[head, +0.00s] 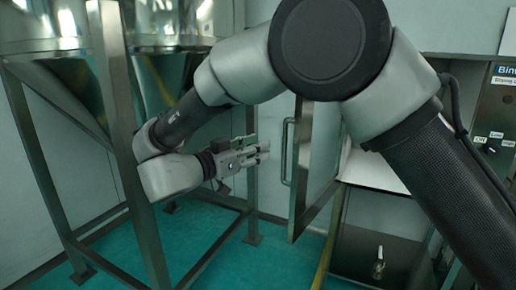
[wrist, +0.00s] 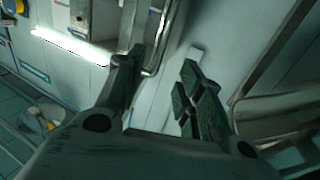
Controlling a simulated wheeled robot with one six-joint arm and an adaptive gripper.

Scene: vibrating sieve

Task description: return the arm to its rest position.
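My arm arches across the head view from the right side over to the left. It ends in my gripper (head: 263,149), which points right and hangs between a steel stand and an open cabinet door. In the wrist view the two dark fingers of my gripper (wrist: 163,66) stand apart with nothing between them. The gap shows a pale wall or panel behind. No object is held.
The steel frame (head: 124,130) under a hopper stands close on the left. The cabinet door (head: 318,155) with its handle (head: 287,150) stands open right of the gripper. A control panel (head: 495,125) is at far right. The green floor (head: 195,235) below is partly clear.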

